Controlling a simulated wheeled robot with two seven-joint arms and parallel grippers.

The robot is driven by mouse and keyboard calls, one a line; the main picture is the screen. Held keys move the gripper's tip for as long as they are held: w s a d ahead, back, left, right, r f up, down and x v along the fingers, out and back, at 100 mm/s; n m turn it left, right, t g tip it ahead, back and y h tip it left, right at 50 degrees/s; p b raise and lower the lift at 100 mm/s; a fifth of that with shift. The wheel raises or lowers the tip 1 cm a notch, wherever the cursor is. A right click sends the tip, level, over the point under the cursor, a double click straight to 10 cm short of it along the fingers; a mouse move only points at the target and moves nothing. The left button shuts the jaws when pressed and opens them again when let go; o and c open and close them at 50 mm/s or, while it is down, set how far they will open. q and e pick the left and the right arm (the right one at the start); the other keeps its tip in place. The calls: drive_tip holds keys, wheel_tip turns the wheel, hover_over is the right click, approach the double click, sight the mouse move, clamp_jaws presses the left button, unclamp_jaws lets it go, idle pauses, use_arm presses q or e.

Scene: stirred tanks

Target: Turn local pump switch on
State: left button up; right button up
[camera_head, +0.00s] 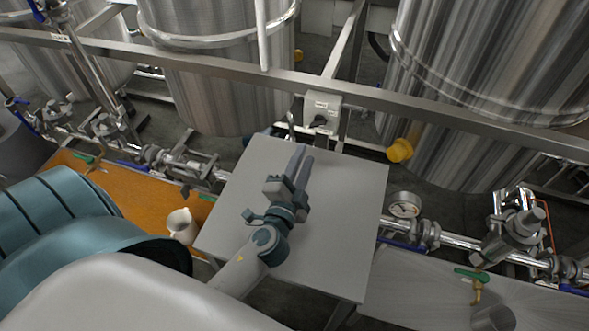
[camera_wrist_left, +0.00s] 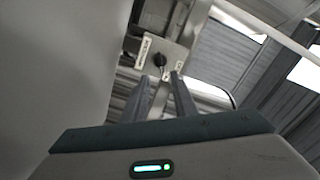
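The local pump switch is a small light grey box (camera_head: 321,107) with a label, fixed to the metal rail just behind the grey table. Its dark knob (camera_head: 320,121) is on the lower front; the knob's exact position is too small to tell. In the left wrist view the box (camera_wrist_left: 177,57) and its round black knob (camera_wrist_left: 160,60) show just beyond the fingertips. My left gripper (camera_head: 302,154) is over the table, pointing at the box, short of it and apart from it. Its two fingers (camera_wrist_left: 162,77) stand parallel with an empty gap between them. My right gripper is not in view.
A flat grey table (camera_head: 345,195) lies under my left arm. The long metal rail (camera_head: 430,108) and large steel tanks (camera_head: 225,90) stand behind. A white jug (camera_head: 181,225) is left of the table. Pipes with a gauge (camera_head: 404,204) and a yellow fitting (camera_head: 400,150) are at the right.

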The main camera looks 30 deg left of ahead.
use_arm(q)
drive_tip(key=b+v, duration=0.1)
drive_tip(key=v, duration=0.4)
drive_tip(key=shift+s+f+b, duration=0.15)
drive_tip(key=shift+s+b, duration=0.15)
drive_tip(key=shift+b, duration=0.1)
drive_tip(key=shift+s+d, duration=0.2)
drive_tip(key=shift+s, duration=0.45)
